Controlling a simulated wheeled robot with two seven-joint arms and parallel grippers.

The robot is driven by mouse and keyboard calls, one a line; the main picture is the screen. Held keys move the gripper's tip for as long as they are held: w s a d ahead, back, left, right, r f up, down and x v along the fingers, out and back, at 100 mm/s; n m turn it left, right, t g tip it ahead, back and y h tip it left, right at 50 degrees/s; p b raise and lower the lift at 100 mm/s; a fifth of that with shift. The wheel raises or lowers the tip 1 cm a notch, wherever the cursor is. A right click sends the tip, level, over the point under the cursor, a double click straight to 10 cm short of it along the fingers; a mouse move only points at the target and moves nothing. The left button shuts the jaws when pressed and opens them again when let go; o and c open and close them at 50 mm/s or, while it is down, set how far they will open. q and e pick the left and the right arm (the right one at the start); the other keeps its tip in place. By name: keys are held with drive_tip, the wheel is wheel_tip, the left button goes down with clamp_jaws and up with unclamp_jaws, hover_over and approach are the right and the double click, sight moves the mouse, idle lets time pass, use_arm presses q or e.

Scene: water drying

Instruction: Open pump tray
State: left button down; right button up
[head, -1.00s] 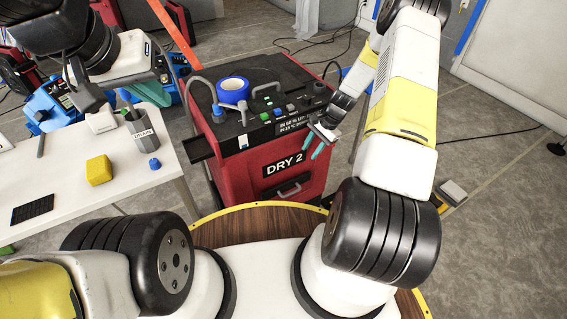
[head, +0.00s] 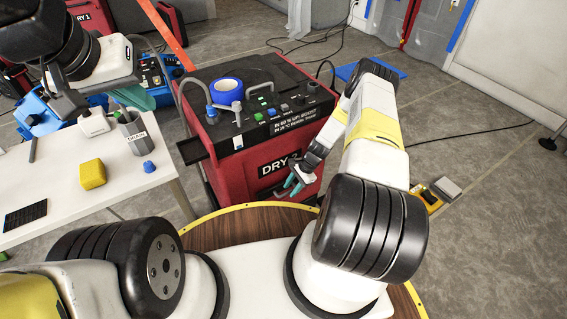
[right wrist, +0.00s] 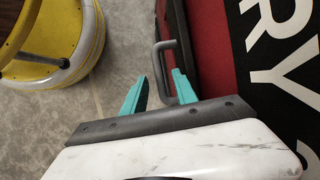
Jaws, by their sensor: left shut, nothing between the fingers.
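The red machine labelled DRY 2 (head: 232,180) stands in front of me. In the right wrist view a grey loop handle (right wrist: 164,47) sits on its red front, beside the black label. I take this to be the pump tray's handle; the tray front looks flush. My right gripper (head: 291,186) is low at the machine's front. In the right wrist view its teal fingers (right wrist: 160,76) are apart, with part of the handle between the tips; I cannot tell if they touch it. My left gripper (head: 136,97) is shut and empty above the white table.
The white table (head: 100,190) on the left holds a yellow block (head: 93,173), a grey cup (head: 133,130) and a blue knob-like piece (head: 149,167). A blue tape roll (head: 227,91) lies on the machine. A black side tray (head: 192,150) sticks out.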

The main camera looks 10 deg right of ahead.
drive_tip(key=shift+a+f, duration=0.1)
drive_tip(key=shift+f, duration=0.2)
clamp_jaws()
idle(1.3)
